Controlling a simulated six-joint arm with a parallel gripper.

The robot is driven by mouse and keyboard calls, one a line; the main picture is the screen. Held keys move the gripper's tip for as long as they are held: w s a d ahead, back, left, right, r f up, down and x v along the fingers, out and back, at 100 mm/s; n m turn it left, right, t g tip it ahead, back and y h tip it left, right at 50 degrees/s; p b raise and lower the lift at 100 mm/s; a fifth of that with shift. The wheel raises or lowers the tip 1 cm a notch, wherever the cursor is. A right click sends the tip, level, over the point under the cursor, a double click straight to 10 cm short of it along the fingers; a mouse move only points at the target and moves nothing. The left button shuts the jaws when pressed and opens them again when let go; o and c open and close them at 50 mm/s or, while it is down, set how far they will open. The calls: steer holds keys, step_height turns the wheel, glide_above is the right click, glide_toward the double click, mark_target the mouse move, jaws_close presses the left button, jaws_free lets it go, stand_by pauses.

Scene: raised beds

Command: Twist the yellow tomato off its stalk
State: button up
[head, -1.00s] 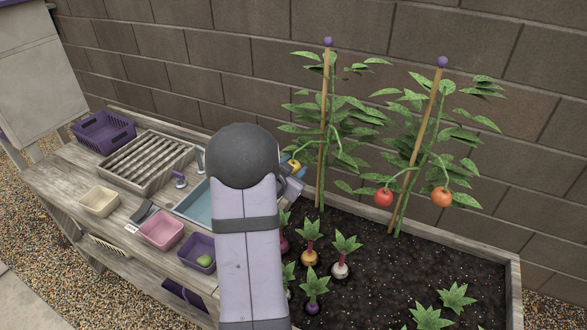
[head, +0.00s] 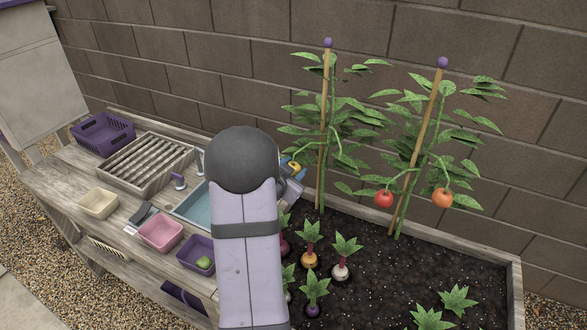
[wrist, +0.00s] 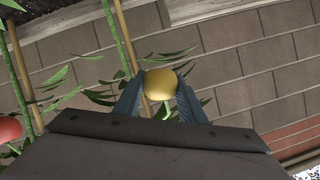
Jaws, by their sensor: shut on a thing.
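The yellow tomato (wrist: 160,84) sits between the two blue fingers of my gripper (wrist: 158,97) in the wrist view. The fingers press on it from both sides, so my gripper is shut on it. In the head view only a small part of the yellow tomato (head: 294,165) shows, just right of my arm's dark round joint, beside the left staked plant (head: 330,125). My arm hides most of the gripper there. I cannot tell whether the tomato is still joined to its stalk.
A red tomato (head: 384,198) and an orange tomato (head: 442,197) hang on the right staked plant. Root vegetables stand in the soil (head: 400,265) below. The bench left of my arm holds a purple crate (head: 103,133), a slatted rack (head: 145,160), a pink tub (head: 161,233) and a blue basin (head: 190,207).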

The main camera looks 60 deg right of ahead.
steer(key=shift+s+m+b, duration=0.1)
steer(key=shift+m+b, duration=2)
steer(key=shift+m, duration=0.2)
stand_by(0.7)
steer(key=shift+f+m+b, duration=0.15)
steer(key=shift+m+b, duration=1.35)
steer(key=shift+b, duration=0.05)
stand_by(1.0)
steer(key=shift+a, duration=0.1)
steer(key=shift+s+a+r+p, duration=0.1)
steer(key=shift+a+r+p, duration=0.4)
steer(key=shift+a, duration=0.1)
steer(key=shift+r+p+v, duration=0.1)
steer(key=shift+p+v, duration=0.55)
steer(key=shift+v, duration=0.8)
steer(key=shift+r+p+v, duration=0.15)
steer(key=shift+p+v, duration=0.45)
steer(key=shift+v, duration=0.85)
steer(key=shift+d, duration=0.1)
